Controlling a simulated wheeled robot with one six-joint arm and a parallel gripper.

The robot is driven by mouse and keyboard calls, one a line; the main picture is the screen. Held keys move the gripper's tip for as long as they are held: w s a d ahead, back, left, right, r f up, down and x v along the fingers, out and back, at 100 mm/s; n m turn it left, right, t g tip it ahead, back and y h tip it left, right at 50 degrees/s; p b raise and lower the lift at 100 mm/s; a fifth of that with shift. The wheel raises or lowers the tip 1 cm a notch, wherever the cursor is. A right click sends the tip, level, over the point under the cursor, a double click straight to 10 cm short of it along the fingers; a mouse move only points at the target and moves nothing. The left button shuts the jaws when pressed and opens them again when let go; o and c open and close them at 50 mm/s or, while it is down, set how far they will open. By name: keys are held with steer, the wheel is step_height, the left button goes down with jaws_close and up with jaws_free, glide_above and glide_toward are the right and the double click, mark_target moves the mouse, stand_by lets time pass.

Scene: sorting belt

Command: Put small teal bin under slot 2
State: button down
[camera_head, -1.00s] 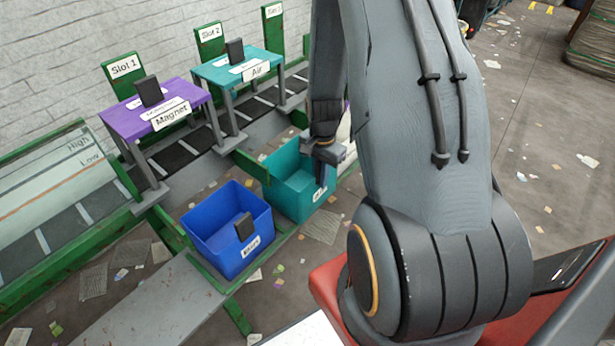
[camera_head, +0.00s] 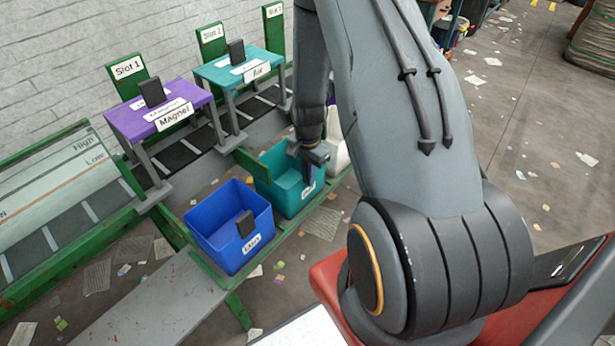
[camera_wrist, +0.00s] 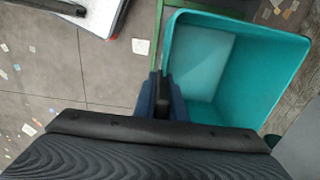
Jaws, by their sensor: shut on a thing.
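The small teal bin (camera_head: 304,201) is in the head view, at or just above the green-edged shelf, to the right of the blue bin; I cannot tell if it touches the shelf. My gripper (camera_head: 308,172) is shut on its near right wall. The wrist view shows my gripper (camera_wrist: 161,97) at the rim, with the teal bin (camera_wrist: 240,100) open and apparently empty. The Slot 2 sign (camera_head: 211,33) stands behind the teal Air stand (camera_head: 240,66). The bin is in front of that stand and to its right.
A white bin (camera_head: 338,148) is close behind on the right, partly hidden by my arm. The purple Magnet stand (camera_head: 158,108) is at the left. The shelf's front left stretch (camera_head: 140,310) is clear.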

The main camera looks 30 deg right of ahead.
steer(key=shift+f, duration=0.1)
steer(key=c, duration=2.3)
jaws_free()
steer(key=shift+f, duration=0.1)
steer(key=o, duration=0.5)
step_height(320, 180, up, 11)
steer(key=shift+r+b, duration=0.2)
steer(key=shift+b, duration=0.75)
steer(key=shift+a+r, duration=0.1)
steer(key=shift+r, duration=0.5)
steer(key=s+a+r+n, duration=0.4)
steer(key=s+a, duration=0.1)
steer(key=s+a+r+n, duration=0.4)
steer(key=s+a+n, duration=0.1)
steer(key=s+a+r+n, duration=0.5)
steer(key=shift+s, duration=0.15)
